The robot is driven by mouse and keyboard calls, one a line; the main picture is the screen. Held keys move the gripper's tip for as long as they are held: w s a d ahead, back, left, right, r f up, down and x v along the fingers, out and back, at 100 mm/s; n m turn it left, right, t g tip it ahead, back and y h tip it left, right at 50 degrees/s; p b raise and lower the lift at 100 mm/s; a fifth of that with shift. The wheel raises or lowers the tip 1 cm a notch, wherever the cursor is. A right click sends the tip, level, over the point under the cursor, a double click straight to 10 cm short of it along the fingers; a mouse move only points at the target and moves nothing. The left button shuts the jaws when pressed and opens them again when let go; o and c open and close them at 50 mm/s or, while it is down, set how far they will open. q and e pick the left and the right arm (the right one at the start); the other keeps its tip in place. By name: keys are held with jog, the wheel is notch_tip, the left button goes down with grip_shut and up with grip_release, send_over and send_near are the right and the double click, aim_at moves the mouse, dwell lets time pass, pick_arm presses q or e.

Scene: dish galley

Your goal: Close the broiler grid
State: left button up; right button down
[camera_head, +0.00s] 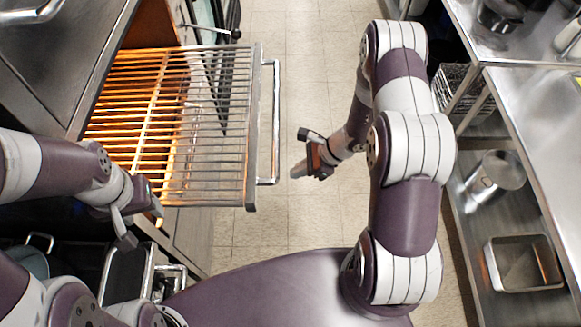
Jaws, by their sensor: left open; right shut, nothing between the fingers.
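The broiler grid (215,150) is a rack of metal bars, pulled out to the right from the broiler on the left. An orange glow lights its left part. Its front edge carries a vertical bar handle (275,120). My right gripper (297,175) is shut and empty, just to the right of the handle's lower end, with a gap between them. My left gripper (140,228) is open at the grid's lower left corner, below its near edge. I cannot tell whether it touches the grid.
Steel counters with a lower shelf stand on the right, holding a metal pot (494,176) and a square pan (522,263). A wire basket (455,88) sits at the upper right. The tiled floor (300,60) between is clear. Metal containers stand at the lower left.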

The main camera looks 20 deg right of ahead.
aim_at(179, 174)
pick_arm(q)
jog(key=shift+s+a+r, duration=0.2)
jog(key=shift+s+r, duration=0.05)
jog(key=shift+r, duration=0.35)
pick_arm(e)
jog(key=a, duration=0.2)
jog(key=shift+w+a, duration=0.1)
jog(key=shift+a, duration=0.2)
pick_arm(q)
jog(key=shift+w+d, duration=0.1)
jog(key=shift+w, duration=0.05)
pick_arm(e)
jog(key=shift+w+d+f, duration=0.1)
jog(key=shift+f, duration=0.05)
